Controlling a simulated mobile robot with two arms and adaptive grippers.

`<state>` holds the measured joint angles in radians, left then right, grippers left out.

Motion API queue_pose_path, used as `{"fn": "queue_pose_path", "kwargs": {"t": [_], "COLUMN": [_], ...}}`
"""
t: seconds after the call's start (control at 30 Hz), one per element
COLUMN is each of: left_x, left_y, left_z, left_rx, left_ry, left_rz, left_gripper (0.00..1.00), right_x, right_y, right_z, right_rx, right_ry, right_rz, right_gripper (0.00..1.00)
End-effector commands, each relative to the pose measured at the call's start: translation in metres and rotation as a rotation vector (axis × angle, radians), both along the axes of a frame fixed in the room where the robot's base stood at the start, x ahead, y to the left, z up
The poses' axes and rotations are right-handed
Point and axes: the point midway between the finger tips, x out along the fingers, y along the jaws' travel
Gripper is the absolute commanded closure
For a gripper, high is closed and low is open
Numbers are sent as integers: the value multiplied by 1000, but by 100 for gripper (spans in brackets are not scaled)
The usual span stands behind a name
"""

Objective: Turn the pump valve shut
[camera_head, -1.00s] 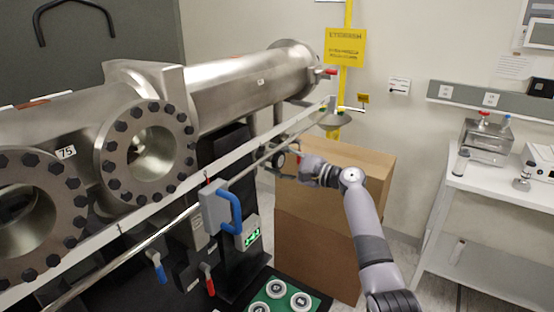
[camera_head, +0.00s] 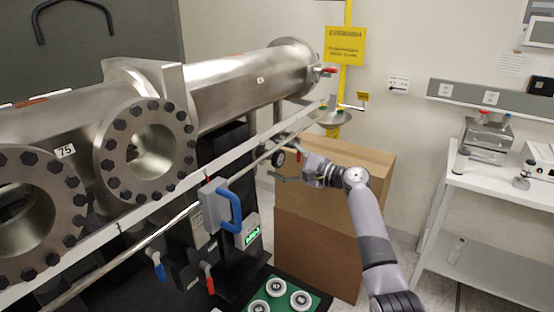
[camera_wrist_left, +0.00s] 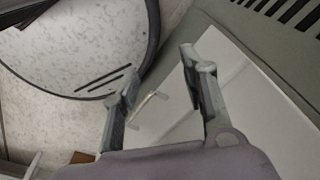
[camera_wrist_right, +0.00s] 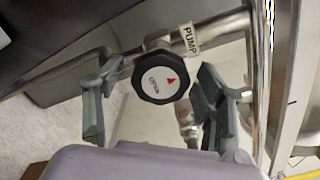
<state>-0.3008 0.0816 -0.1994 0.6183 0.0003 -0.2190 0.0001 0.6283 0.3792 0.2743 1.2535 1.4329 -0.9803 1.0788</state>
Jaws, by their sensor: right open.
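The pump valve (camera_wrist_right: 160,77) is a black knob with a white face, a red arrow and the word OPEN. In the right wrist view it sits between the spread fingers of my right gripper (camera_wrist_right: 155,105), with gaps at both sides. A "PUMP" label (camera_wrist_right: 191,40) is on the pipe beside it. In the head view the knob (camera_head: 279,158) shows small and dark, just left of my right gripper (camera_head: 290,168). My left gripper (camera_wrist_left: 158,92) is open and empty in the left wrist view, and is out of the head view.
Cardboard boxes (camera_head: 325,240) stand behind and below my right arm. A long metal rail (camera_head: 165,205) runs in front of the steel chamber (camera_head: 235,80). A blue handle (camera_head: 235,208) sits left of the valve. A white bench (camera_head: 490,185) stands at the right.

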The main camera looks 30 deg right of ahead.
Motion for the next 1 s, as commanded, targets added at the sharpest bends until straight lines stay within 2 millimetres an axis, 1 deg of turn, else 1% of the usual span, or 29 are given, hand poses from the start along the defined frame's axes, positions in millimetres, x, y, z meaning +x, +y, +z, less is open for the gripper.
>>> {"fn": "queue_pose_path", "kwargs": {"t": [0.3, 0.4, 0.5, 0.7, 1.0], "left_x": [1, 1, 1, 1, 2], "left_y": [-1, -2, -2, -2, -2], "left_z": [0, 0, 0, 0, 0], "left_rx": [-1, -1, -1, -2, -2], "left_ry": [-2, -2, -2, -2, -2], "left_rz": [0, 0, 0, 0, -1], "left_gripper": [60, 60, 60, 60, 60], "right_x": [-57, -73, -84, -94, -94], "right_y": [-34, -43, -50, -55, -55], "right_z": [-2, -1, -1, 0, 0], "right_rx": [-4, -4, -3, -2, 0], "right_ry": [2, 2, 2, 1, 0], "right_rz": [-2, -2, -1, 0, -1], "right_gripper": [36, 36, 36, 36, 36]}}
